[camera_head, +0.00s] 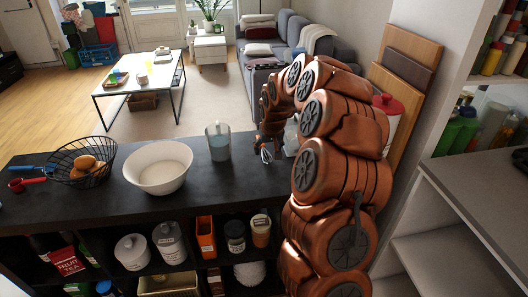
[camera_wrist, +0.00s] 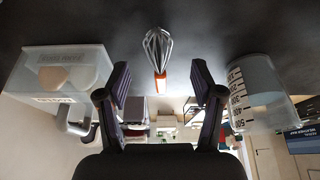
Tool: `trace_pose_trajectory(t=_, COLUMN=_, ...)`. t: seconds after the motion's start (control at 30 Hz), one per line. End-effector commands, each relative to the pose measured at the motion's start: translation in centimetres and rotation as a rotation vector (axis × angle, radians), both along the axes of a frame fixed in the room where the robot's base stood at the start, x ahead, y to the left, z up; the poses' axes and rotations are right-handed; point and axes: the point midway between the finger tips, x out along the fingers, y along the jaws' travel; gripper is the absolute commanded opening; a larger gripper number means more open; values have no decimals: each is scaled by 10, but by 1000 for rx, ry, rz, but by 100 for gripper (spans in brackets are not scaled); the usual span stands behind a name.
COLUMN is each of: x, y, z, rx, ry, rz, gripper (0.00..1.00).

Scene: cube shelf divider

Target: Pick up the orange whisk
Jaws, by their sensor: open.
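The whisk (camera_wrist: 158,50) has grey wire loops and an orange handle (camera_wrist: 161,84). My gripper (camera_wrist: 160,76) is open and empty. Its two dark fingers are on either side of the whisk handle, with a gap on both sides. I cannot tell how far the fingertips are from the handle in depth.
A measuring cup (camera_wrist: 262,92), also in the head view (camera_head: 218,146), stands close on one side. A clear container (camera_wrist: 62,62) stands on the other. A white bowl (camera_head: 158,177) and a wire basket (camera_head: 102,150) are further left. Shelf cubbies with jars lie below.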

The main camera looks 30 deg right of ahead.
Motion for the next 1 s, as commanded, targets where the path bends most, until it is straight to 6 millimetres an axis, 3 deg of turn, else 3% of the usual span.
trace_pose_trajectory(t=0.27, x=5, y=-2, z=-14, rx=1, ry=3, rz=1, gripper=67)
trace_pose_trajectory(t=0.63, x=19, y=-8, z=-49, rx=1, ry=4, rz=1, gripper=67)
trace_pose_trajectory(t=0.9, x=20, y=-9, z=-52, rx=0, ry=1, rz=1, gripper=67)
trace_pose_trajectory(t=1.0, x=20, y=-9, z=-52, rx=0, ry=1, rz=1, gripper=57)
